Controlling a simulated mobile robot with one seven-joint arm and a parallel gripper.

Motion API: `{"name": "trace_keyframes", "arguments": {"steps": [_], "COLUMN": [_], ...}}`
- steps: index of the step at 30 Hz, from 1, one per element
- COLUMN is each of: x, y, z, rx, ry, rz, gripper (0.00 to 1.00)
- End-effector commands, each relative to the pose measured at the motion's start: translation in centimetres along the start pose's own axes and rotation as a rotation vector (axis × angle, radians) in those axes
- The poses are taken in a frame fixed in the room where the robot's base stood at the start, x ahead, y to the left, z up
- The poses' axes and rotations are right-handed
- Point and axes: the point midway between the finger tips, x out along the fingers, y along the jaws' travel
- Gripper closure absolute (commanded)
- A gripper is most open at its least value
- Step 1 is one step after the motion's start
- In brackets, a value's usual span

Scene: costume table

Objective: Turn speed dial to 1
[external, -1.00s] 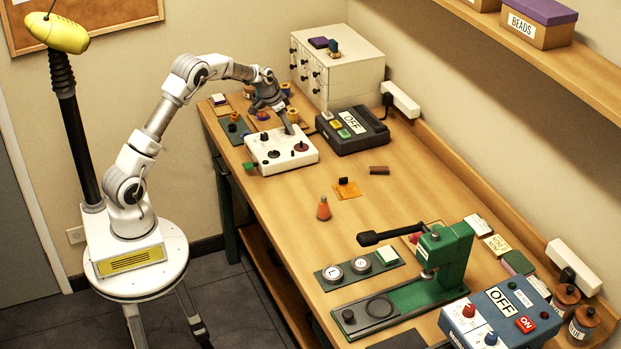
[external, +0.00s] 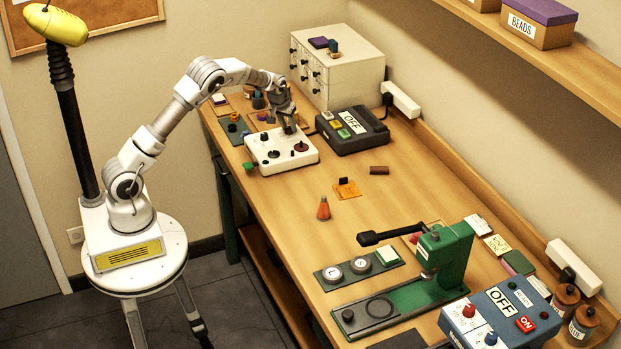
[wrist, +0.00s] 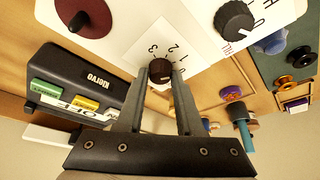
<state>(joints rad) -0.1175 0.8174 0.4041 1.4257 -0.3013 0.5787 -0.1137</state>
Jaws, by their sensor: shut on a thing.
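The white control box (external: 265,160) sits on the far part of the table. The small dark speed dial (wrist: 159,70) is on a white plate marked 0 to 3 in the wrist view. My gripper (wrist: 160,72) is shut on this dial, a finger on either side of it. I cannot make out which number the dial points to. My gripper also shows in the external view (external: 289,130), reaching down to the box from above; there it hides the dial.
A larger black knob (wrist: 235,20) and a dark red round part with a stick (wrist: 85,17) flank the dial on the same box. A black power unit labelled OFF (external: 352,130) stands close at the right. A white drawer cabinet (external: 345,80) is behind.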

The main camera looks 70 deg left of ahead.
Motion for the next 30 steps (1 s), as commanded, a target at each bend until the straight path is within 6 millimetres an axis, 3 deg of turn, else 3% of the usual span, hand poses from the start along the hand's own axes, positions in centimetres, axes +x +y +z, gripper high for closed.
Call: {"name": "trace_keyframes", "arguments": {"steps": [22,23,27,30], "x": [0.08,0.08,0.07,0.05], "y": [0.01,0.01,0.02,0.04], "z": [0.10,0.10,0.08,0.06], "rx": [-0.095,-0.095,-0.095,-0.095], "ry": [-0.003,-0.003,-0.003,-0.002], "rz": [-0.040,-0.040,-0.039,-0.039], "gripper": [1.00,0.62,0.37,0.34]}}
